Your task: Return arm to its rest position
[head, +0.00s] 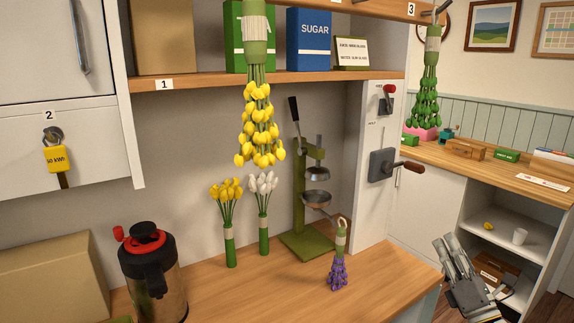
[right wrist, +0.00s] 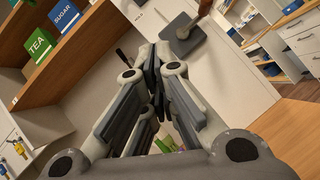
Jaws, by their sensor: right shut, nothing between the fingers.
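My right gripper (head: 452,243) is at the lower right of the head view, in front of the far white shelf unit and right of the wooden counter's end. Its fingers point up and are together. In the right wrist view the right gripper (right wrist: 154,62) is shut, with nothing between its fingertips. It is apart from everything around it. My left gripper is not in view.
The wooden counter (head: 270,290) holds a black and red jar (head: 152,265), a green press (head: 308,190) and a purple bunch (head: 339,270). Yellow (head: 262,125) and green (head: 424,100) bunches hang above. A lever switch (head: 384,165) projects from the white panel.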

